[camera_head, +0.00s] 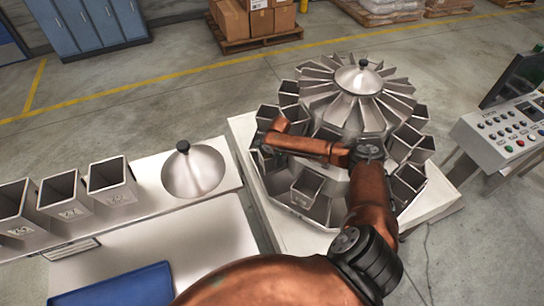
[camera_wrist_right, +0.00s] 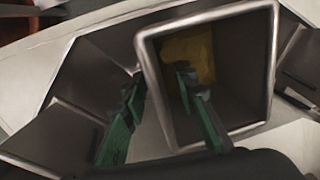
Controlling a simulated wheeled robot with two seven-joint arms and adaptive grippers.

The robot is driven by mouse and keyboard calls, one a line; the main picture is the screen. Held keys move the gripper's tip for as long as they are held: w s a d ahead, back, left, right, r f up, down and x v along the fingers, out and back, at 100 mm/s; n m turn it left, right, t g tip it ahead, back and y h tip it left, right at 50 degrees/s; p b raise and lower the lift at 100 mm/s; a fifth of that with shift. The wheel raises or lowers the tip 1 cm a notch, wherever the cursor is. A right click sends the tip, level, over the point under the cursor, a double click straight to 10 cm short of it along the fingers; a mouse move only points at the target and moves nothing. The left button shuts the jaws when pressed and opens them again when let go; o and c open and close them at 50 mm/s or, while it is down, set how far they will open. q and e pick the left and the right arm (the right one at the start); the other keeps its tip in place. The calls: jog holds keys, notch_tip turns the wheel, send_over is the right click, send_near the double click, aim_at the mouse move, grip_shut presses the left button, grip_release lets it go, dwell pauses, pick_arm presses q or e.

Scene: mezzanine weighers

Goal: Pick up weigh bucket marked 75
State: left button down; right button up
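In the right wrist view, a grey metal weigh bucket (camera_wrist_right: 258,60) with an open square mouth has something yellow inside it. My right gripper (camera_wrist_right: 160,82) has two green-padded fingers standing apart at this bucket. One finger shows inside the mouth and the other outside its left wall, with the wall between them. In the head view, my right arm reaches over the round weigher (camera_head: 325,205), and the gripper (camera_head: 267,152) is small and dark at its left side. No 75 is readable on any bucket around the weigher. My left gripper is not in view.
Several loose buckets (camera_head: 112,183) with blurred number labels stand on the white counter (camera_head: 215,225) at left. A dome-shaped metal lid (camera_head: 194,172) stands beside them. A blue tray (camera_head: 120,288) lies in front. A control console (camera_head: 500,135) is at right. Neighbouring buckets crowd the gripper closely.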

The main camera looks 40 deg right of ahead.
jog(key=shift+c, duration=0.7)
grip_shut()
jog(key=shift+w+r, duration=0.1)
